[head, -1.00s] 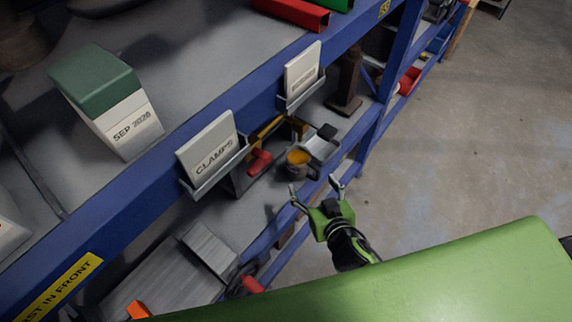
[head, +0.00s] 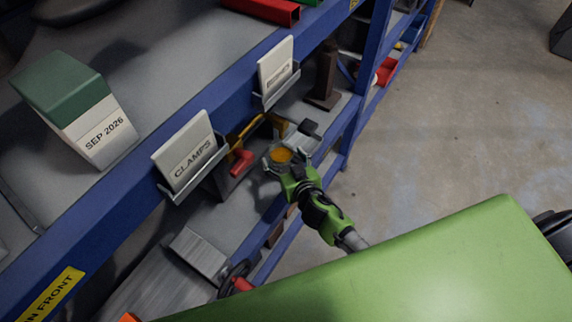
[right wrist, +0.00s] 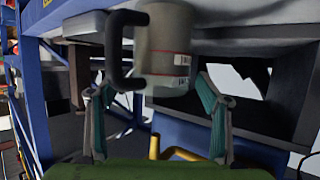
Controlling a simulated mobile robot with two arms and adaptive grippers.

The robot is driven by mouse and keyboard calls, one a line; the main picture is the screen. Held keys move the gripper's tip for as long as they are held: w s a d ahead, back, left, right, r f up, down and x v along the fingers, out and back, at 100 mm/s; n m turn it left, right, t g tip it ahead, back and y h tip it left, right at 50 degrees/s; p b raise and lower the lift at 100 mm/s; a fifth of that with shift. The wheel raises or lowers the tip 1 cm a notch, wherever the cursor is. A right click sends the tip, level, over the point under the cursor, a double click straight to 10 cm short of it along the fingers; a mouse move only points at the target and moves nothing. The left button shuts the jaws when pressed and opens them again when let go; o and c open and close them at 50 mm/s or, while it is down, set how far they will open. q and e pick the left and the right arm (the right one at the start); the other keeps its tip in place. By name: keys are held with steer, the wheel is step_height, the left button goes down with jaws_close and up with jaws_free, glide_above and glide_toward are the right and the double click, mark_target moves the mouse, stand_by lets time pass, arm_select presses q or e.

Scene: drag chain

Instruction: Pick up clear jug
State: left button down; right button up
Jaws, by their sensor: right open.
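The clear jug (head: 281,156) stands on the lower shelf, with an orange-yellow inside seen from above in the head view. In the right wrist view the jug (right wrist: 168,48) is a greyish see-through body with a dark handle on its left side and a red-and-white label. My right gripper (head: 279,163) is open at the jug. In the right wrist view the fingers of the gripper (right wrist: 157,92) stand apart, left and right of the jug's lower end, with gaps visible. My left gripper is not in view.
Blue shelf beams (head: 240,100) run above and in front of the jug. A CLAMPS sign (head: 184,150) hangs on the upper beam. A red part (head: 241,162) and a yellow part (head: 246,130) lie left of the jug. Open floor (head: 450,130) lies to the right.

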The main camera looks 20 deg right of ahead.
steer(key=shift+x, duration=0.85)
steer(key=shift+r, duration=0.1)
steer(key=c, duration=1.4)
steer(key=shift+a, duration=0.1)
steer(key=shift+c, duration=1.3)
steer(key=shift+r, duration=0.1)
